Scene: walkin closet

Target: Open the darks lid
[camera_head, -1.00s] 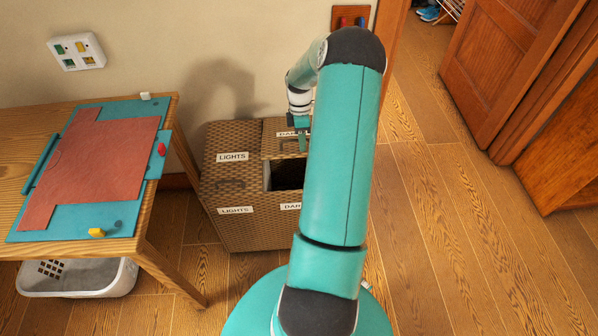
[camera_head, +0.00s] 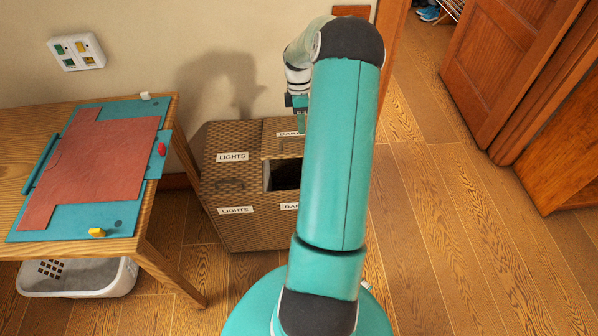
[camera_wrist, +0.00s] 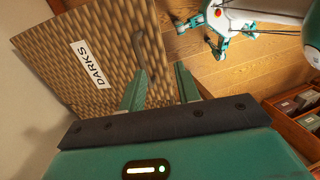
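The woven hamper (camera_head: 250,232) stands against the wall, with a LIGHTS side on the left and a DARKS side on the right. The darks lid (camera_head: 275,147) appears raised at the back, with a dark opening (camera_head: 285,174) in front of it. In the wrist view the darks lid (camera_wrist: 60,58) shows its DARKS label and a curved handle (camera_wrist: 139,50). My gripper (camera_wrist: 160,76) is open, its fingers apart and empty near the handle; contact with the lid cannot be told. In the head view my gripper (camera_head: 301,122) is over the lid, partly hidden by my arm.
A wooden table (camera_head: 152,215) with a teal and red folding board (camera_head: 100,160) stands left of the hamper. A white basket (camera_head: 90,283) is below it. A wooden door (camera_head: 510,75) is at the right. The floor (camera_head: 450,250) on the right is clear.

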